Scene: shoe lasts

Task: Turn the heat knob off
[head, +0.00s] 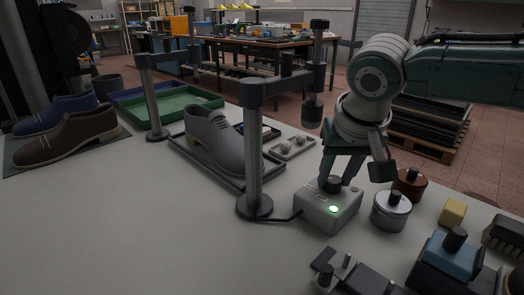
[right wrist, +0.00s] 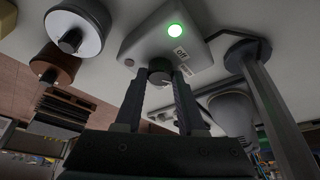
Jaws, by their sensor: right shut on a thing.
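The heat control is a pale grey box (head: 318,212) on the table, with a lit green light (head: 333,209) on it. Its dark round heat knob (head: 333,184) is on top. My right gripper (head: 338,177) reaches down from above and is shut on the knob. In the right wrist view the knob (right wrist: 159,71) sits between the two fingers, and the green light (right wrist: 175,29) is also lit there. A label shows beside the light. The knob's pointer direction is hard to tell. My left gripper is not in view.
A dark post (head: 254,160) stands left of the box, with a cable running to it. A grey shoe (head: 215,142) sits behind the post. A white tin (head: 390,212) and a brown tin (head: 410,184) stand close to the right. The table's front left is clear.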

